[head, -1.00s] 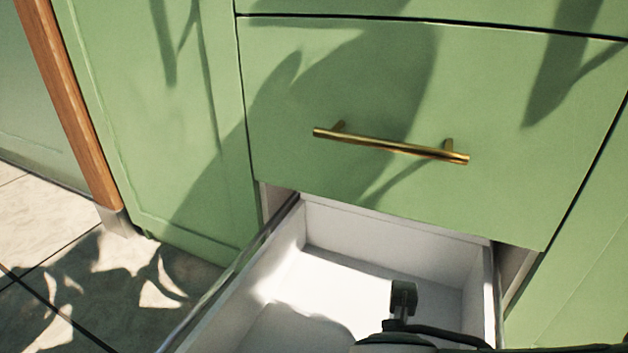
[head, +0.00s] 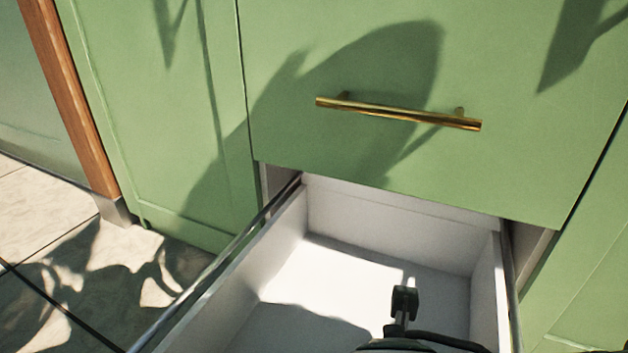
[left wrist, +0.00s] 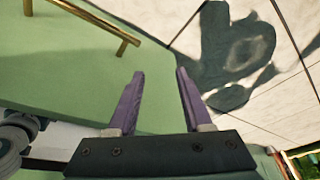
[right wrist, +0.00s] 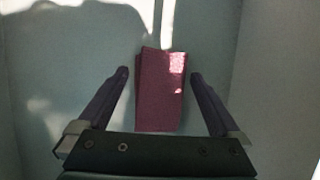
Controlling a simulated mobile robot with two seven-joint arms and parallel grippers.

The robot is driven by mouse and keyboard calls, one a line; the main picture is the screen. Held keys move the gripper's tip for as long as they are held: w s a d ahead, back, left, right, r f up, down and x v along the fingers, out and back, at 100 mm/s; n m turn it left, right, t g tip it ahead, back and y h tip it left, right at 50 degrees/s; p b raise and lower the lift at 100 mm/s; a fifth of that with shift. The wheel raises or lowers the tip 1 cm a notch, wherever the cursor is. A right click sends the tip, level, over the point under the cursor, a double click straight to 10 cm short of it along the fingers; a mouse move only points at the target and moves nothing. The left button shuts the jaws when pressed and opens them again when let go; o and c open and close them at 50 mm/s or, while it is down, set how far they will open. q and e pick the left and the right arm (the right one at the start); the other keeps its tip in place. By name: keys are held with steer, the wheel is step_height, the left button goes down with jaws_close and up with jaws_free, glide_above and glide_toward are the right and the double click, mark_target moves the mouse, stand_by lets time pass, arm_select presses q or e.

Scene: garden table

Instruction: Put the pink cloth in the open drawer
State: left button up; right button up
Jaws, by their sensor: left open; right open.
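The open drawer (head: 390,225) is white inside and pulled out below a green drawer front in the head view. The pink cloth (right wrist: 160,92) appears as a folded, dark pink block in the right wrist view, against the pale floor of the drawer (right wrist: 60,60). My right gripper (right wrist: 159,73) is open, with a finger on each side of the cloth and a visible gap to each. The cloth is not visible in the head view. My left gripper (left wrist: 160,73) is open and empty, in front of green cabinetry.
A brass handle (head: 398,113) sits on the closed green front above the drawer; a brass handle (left wrist: 90,22) also shows in the left wrist view. A metal rail (head: 215,262) runs along the drawer's left side. Paved floor (head: 60,270) lies clear at the left.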

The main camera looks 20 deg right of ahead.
steer(key=s+a+r+m+y+p, duration=0.25)
steer(key=a+r+m+p, duration=0.2)
steer(key=r+m, duration=0.35)
steer(key=s+a+r+m+y+p, duration=0.2)
steer(key=s+a+r+m+p, duration=0.3)
steer(key=r, duration=0.5)
steer(key=s+d+r+m+p, duration=0.1)
steer(key=d+r+m, duration=0.5)
steer(key=d+m, duration=0.4)
steer(key=shift+s+r+m+t+h, duration=0.2)
steer(key=shift+r+m+t+h, duration=0.15)
steer(key=shift+m, duration=0.25)
